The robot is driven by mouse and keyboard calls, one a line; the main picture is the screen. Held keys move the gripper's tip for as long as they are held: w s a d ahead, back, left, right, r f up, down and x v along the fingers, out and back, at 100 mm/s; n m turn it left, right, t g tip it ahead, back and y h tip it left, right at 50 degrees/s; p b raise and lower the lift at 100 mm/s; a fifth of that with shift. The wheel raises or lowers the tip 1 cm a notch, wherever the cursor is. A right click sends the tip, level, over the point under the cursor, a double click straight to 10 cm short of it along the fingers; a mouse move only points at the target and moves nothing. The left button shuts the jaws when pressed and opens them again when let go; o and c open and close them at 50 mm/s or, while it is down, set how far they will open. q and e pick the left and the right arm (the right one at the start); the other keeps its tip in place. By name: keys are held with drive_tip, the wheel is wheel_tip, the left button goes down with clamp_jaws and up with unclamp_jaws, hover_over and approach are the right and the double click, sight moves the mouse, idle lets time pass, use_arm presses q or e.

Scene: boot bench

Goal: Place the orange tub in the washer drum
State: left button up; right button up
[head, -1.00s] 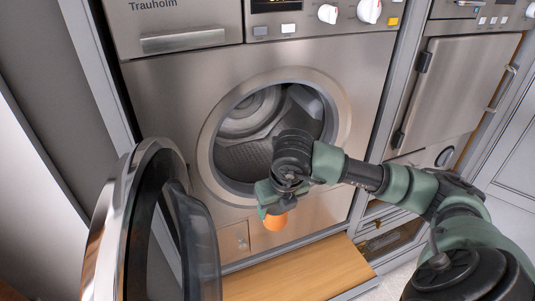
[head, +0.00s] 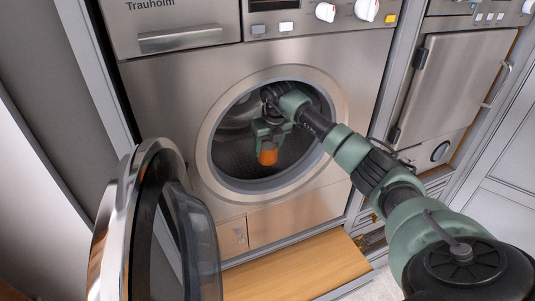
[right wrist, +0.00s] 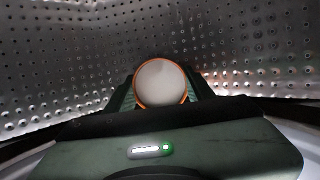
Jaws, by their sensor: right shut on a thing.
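The orange tub (head: 267,155) hangs in my right gripper (head: 267,146) at the round opening of the washer drum (head: 231,150). In the right wrist view the tub (right wrist: 161,82) shows an orange rim around a pale round face. The fingers of my right gripper (right wrist: 161,98) are shut on it, one on each side. The perforated drum wall (right wrist: 60,60) surrounds it in that view. A gap seems to lie between the tub and the drum floor, but I cannot tell how large. My left gripper is not in view.
The washer's round door (head: 150,230) stands open at the left. A wooden step (head: 290,272) lies below the washer. The metal ring (head: 205,160) of the opening surrounds my right gripper. A second appliance (head: 440,85) stands at the right.

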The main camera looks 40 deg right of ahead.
sight(268, 154)
drive_tip(key=shift+w+d, duration=0.3)
drive_tip(key=shift+w, duration=0.2)
drive_tip(key=shift+f+b, duration=1.1)
drive_tip(key=shift+f, duration=0.65)
drive_tip(key=shift+f, duration=0.15)
drive_tip(key=o, duration=1.5)
drive_tip(key=shift+c, duration=0.2)
